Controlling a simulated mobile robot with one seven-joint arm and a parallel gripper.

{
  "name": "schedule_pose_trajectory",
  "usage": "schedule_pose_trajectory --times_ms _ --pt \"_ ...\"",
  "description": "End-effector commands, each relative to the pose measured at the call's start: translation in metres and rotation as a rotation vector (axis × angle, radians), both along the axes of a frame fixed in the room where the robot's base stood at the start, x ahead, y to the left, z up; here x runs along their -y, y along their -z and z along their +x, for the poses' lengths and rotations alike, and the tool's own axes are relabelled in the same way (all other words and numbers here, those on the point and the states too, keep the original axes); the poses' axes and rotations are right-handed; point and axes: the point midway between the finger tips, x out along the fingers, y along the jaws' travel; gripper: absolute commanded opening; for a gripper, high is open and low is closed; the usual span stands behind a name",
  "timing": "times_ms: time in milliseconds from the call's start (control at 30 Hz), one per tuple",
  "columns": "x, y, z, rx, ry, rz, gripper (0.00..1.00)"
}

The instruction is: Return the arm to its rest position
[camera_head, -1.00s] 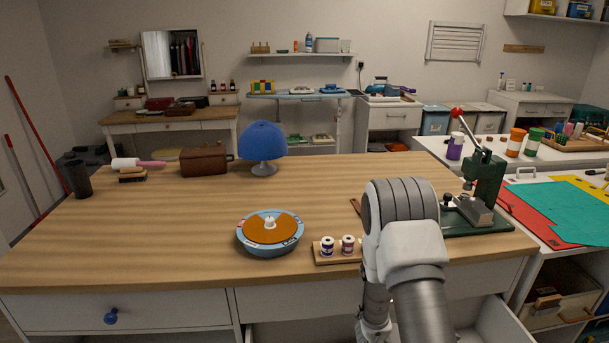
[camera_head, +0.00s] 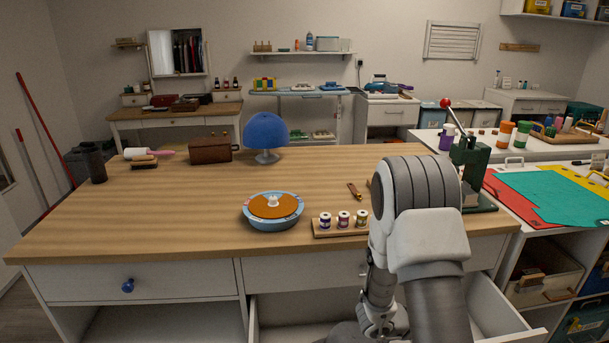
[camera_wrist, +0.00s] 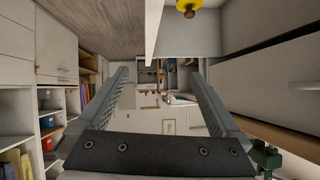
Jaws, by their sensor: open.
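My arm rises in front of the workbench (camera_head: 180,210) at the right of centre in the head view. It is bent, with its thick grey joint hiding part of the bench and the green press. My gripper is not clear in the head view. In the wrist view my gripper (camera_wrist: 160,92) shows two grey fingers spread wide apart, with nothing between them. Beyond the fingers are white cabinets and shelves, seen at a turned angle.
An open, empty-looking drawer (camera_head: 300,308) juts out below the bench near my arm. On the bench are a round blue-rimmed dish (camera_head: 272,224), a rack of spools (camera_head: 340,230), a blue lamp (camera_head: 265,132) and a green press (camera_head: 470,160). The bench's middle left is clear.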

Motion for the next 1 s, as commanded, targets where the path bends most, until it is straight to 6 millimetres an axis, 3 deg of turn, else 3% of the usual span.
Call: schedule_pose_trajectory --times_ms 200,333,467,633,767,1000 --pt "-0.045 -0.037 0.056 0.12 -0.245 0.201 1.0" --pt "-0.081 -0.068 0.077 0.163 -0.42 0.306 1.0" --pt "-0.117 -0.102 0.084 0.178 -0.599 0.388 1.0" --pt "-0.162 -0.143 0.07 0.156 -0.828 0.458 1.0" --pt "-0.191 -0.169 0.046 0.109 -0.992 0.482 1.0" --pt "-0.223 -0.197 -0.025 -0.049 -1.245 0.464 1.0"
